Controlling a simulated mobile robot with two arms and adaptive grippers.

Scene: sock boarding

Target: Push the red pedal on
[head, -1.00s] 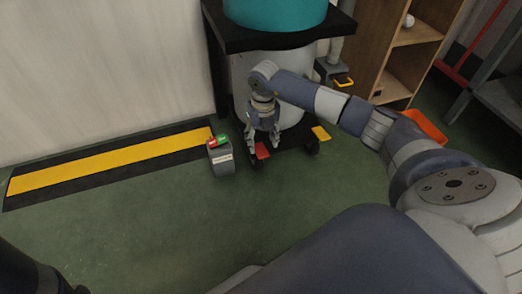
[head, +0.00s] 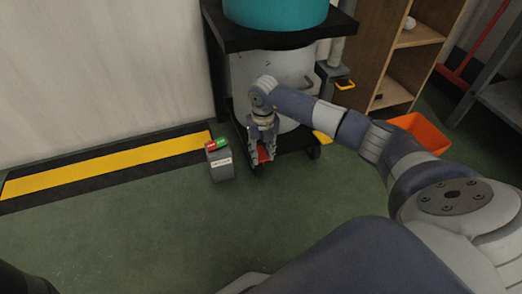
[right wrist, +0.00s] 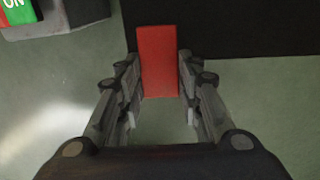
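The red pedal (head: 263,155) is at the foot of the dark machine base in the head view. It also shows in the right wrist view (right wrist: 158,62) as a flat red plate. My right gripper (head: 261,162) is over the pedal with its fingers pointing down. In the right wrist view my right gripper (right wrist: 160,85) is open, its fingers on both sides of the red plate. I cannot tell whether they touch it. My left gripper does not show clearly; only a dark part is at the lower left of the head view.
A grey switch box (head: 221,163) with red and green buttons stands on the floor left of the pedal. A yellow pedal (head: 322,137) is to its right. An orange bin (head: 420,132) is farther right, by wooden shelves (head: 412,38). Green floor in front is clear.

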